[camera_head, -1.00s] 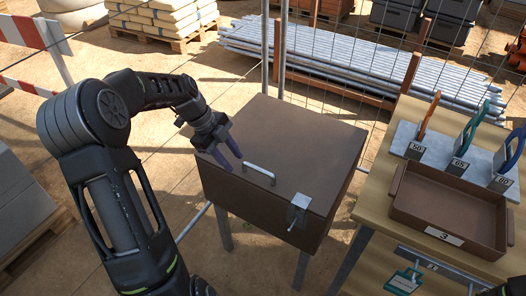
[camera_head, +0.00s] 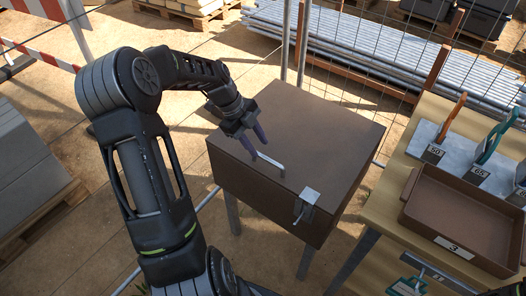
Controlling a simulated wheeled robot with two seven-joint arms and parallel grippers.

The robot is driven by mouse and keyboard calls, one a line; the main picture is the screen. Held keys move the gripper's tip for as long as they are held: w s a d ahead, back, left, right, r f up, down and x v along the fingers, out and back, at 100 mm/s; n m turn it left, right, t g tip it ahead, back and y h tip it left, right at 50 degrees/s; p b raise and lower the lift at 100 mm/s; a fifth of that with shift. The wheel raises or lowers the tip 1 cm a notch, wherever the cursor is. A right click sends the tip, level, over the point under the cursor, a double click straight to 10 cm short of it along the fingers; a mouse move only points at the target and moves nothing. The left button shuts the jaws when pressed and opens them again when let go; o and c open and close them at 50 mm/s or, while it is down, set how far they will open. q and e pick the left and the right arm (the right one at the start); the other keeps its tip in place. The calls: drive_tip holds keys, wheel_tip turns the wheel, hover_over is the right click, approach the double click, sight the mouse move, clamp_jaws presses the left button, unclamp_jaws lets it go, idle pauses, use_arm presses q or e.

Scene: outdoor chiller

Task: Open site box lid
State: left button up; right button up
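The brown site box (camera_head: 318,128) stands on thin metal legs in the middle of the head view, and its lid looks closed. A silver handle (camera_head: 270,164) sits near the lid's front edge. A metal latch (camera_head: 305,203) is at the front, to the right of the handle. My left gripper (camera_head: 256,147) is above the lid beside the handle. Its two purple fingers are apart, with nothing seen between them. I cannot tell whether a finger touches the lid or the handle. My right gripper is not in view.
A wooden table (camera_head: 385,212) to the right of the box holds a brown tray (camera_head: 437,200) and a rack of tools in numbered slots. A wire fence and stacked metal pipes (camera_head: 350,50) are behind the box. Open ground lies left of the box.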

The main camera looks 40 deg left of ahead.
sight(266, 157)
use_arm(q)
drive_tip(key=shift+p+x, duration=0.35)
drive_tip(key=shift+x, duration=2)
drive_tip(key=shift+c, duration=0.3)
clamp_jaws()
